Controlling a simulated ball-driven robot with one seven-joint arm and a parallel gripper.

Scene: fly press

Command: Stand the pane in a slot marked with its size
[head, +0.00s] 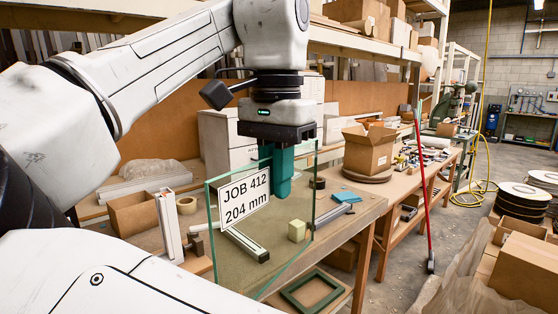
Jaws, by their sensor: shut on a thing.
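The pane (225,235) is a clear glass sheet with green edges. It stands upright in the head view, seen at an angle. A white label on it reads "JOB 412" and "204 mm". My gripper (281,180), with teal fingers pointing down, is shut on the pane near its upper edge. The lower part of the pane overlaps the workbench (352,222) in the picture; I cannot tell whether it touches anything. My arm hides part of the pane's lower left. I cannot make out a slot with a size mark in this view.
Seen on or through the pane's area are a metal bar (245,245) and a small yellowish block (297,231). A red-handled broom (424,190) stands right; floor beyond is partly clear.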

